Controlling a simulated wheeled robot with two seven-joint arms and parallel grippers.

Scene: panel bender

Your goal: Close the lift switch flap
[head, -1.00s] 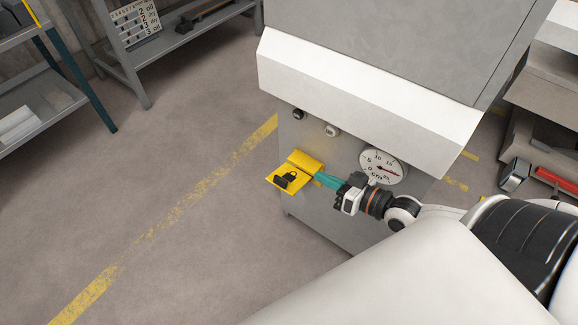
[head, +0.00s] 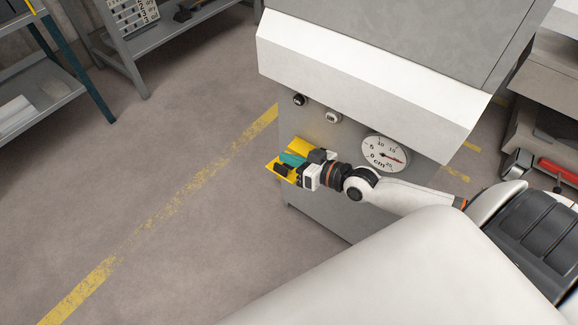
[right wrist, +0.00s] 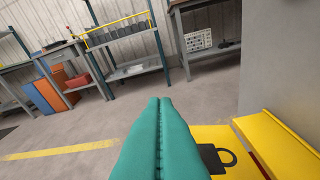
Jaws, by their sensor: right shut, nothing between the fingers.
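The yellow lift switch flap (head: 271,167) sticks out from the lower front of the grey machine, open, with a black padlock mark on it. It also shows in the right wrist view (right wrist: 212,134), beside a yellow housing (right wrist: 280,138) on the machine's face. My right gripper (head: 285,158) has teal fingers, shut with nothing between them. It lies over the flap in the head view and hides much of it. In the right wrist view the fingers (right wrist: 160,102) overlap the flap's left part; I cannot tell whether they touch it. My left gripper is not in view.
A round dial gauge (head: 385,154) and two small knobs (head: 332,116) sit on the machine front, below a white overhanging panel (head: 365,85). Open floor with a yellow line (head: 190,190) lies to the left. Shelves (head: 50,90) stand farther left.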

